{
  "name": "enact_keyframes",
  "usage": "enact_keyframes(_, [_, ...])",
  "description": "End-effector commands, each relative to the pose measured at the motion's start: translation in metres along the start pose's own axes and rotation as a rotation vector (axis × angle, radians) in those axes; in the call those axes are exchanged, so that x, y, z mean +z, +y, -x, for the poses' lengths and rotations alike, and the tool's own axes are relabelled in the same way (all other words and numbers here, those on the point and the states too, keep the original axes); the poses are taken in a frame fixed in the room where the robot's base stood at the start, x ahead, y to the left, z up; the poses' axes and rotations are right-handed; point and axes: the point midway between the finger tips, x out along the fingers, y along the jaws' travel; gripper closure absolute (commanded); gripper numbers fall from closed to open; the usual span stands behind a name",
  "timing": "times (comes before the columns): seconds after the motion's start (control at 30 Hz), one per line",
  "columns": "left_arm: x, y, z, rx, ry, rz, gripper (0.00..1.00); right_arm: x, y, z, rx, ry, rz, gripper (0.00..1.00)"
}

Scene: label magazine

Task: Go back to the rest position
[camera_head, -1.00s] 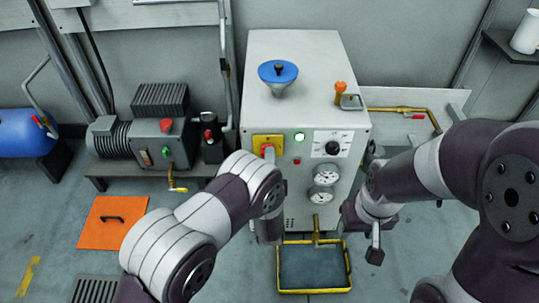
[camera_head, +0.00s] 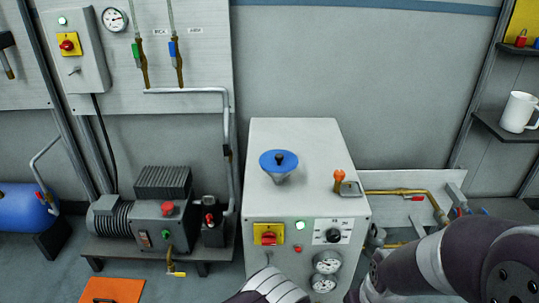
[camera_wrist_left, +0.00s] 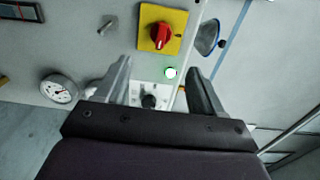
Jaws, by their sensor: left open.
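My left gripper (camera_wrist_left: 157,72) is open, with its two fingers apart and nothing between them. It faces the front panel of a grey-white cabinet (camera_head: 293,145). In the left wrist view a red knob on a yellow plate (camera_wrist_left: 160,30), a lit green lamp (camera_wrist_left: 170,73) and a dark knob (camera_wrist_left: 149,101) show beyond the fingers. In the head view only a pale piece of my left arm shows at the bottom edge, below the yellow plate (camera_head: 268,234). My right arm reaches in from the lower right, and its gripper is out of the picture.
A blue funnel (camera_head: 279,163) and an orange-topped valve (camera_head: 340,181) are on the cabinet top. A pump (camera_head: 163,222) stands left of it, a brass pipe (camera_head: 400,192) right. A white mug (camera_head: 519,112) sits on a shelf (camera_head: 497,124). The back wall behind the cabinet is bare.

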Motion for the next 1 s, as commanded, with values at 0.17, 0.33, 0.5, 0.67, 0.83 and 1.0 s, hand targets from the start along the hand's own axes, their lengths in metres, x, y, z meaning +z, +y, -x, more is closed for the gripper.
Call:
enact_keyframes(0.17, [-0.001, 0.067, 0.018, 0.343, -0.012, 0.283, 0.32, 0.0, 0.0, 0.0, 0.0, 0.0, 0.0, 0.51])
enact_keyframes(0.33, [0.0, 0.098, 0.084, 1.034, -0.31, 0.723, 0.32, 0.0, 0.0, 0.0, 0.0, 0.0, 0.0, 0.51])
enact_keyframes(0.5, [0.063, 0.021, 0.142, 1.355, -0.8, 0.936, 0.32, 0.0, 0.0, 0.0, 0.0, 0.0, 0.0, 0.51])
enact_keyframes(0.67, [0.127, -0.049, 0.174, 1.365, -1.067, 1.022, 0.32, 0.0, 0.0, 0.0, 0.0, 0.0, 0.0, 0.51])
enact_keyframes(0.83, [0.185, -0.113, 0.156, 1.139, -1.084, 1.25, 0.32, 0.0, 0.0, 0.0, 0.0, 0.0, 0.0, 0.51])
enact_keyframes(1.0, [0.19, -0.185, 0.157, 1.137, -1.102, 1.258, 0.32, -0.009, 0.0, 0.074, 0.0, 0.002, 0.0, 0.51])
